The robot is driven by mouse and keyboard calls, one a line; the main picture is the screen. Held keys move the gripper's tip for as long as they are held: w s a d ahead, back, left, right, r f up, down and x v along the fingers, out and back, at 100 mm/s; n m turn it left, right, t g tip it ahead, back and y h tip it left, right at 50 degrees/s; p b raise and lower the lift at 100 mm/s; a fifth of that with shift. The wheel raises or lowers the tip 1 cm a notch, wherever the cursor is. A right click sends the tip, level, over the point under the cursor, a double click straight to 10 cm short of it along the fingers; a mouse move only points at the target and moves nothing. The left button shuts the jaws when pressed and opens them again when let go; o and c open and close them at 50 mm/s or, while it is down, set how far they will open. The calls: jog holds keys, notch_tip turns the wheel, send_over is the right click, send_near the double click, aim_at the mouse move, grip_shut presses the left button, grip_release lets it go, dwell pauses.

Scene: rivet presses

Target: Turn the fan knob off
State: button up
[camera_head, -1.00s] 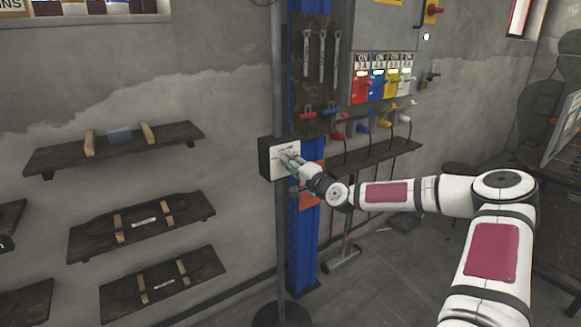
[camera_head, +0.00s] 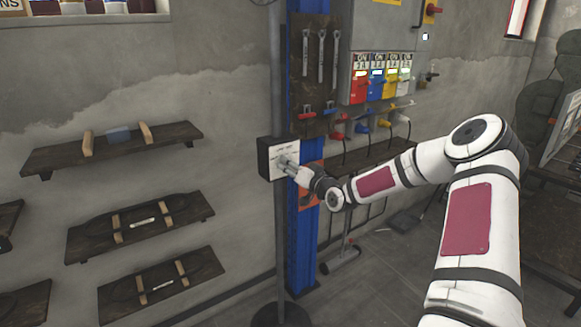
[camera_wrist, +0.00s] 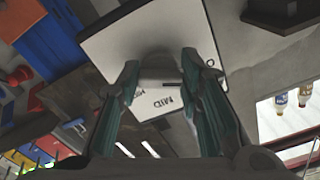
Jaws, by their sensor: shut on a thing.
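The fan control box (camera_head: 279,158) is a black box with a white face on a grey pole, left of the blue post. In the wrist view its white panel (camera_wrist: 120,45) fills the upper middle, with printed letters partly visible. The grey knob (camera_wrist: 158,66) sits on that panel between my fingers. My gripper (camera_head: 286,162) is at the front of the panel, and in the wrist view its two teal fingers (camera_wrist: 158,75) are shut on the knob from both sides. The knob's pointer and most of the markings are hidden or too blurred to read.
The blue post (camera_head: 302,240) stands just right of the box. A dark board with wrenches (camera_head: 314,70) and a grey cabinet with coloured switches (camera_head: 380,80) are above right. Wooden wall shelves (camera_head: 115,148) hang at the left. The floor below is mostly open.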

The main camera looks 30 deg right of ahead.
jog(key=shift+f+n, duration=0.1)
jog(key=shift+n, duration=0.4)
jog(key=o, duration=1.2)
jog(key=shift+c, duration=0.2)
jog(key=s, duration=1.2)
jog(key=shift+d, duration=0.25)
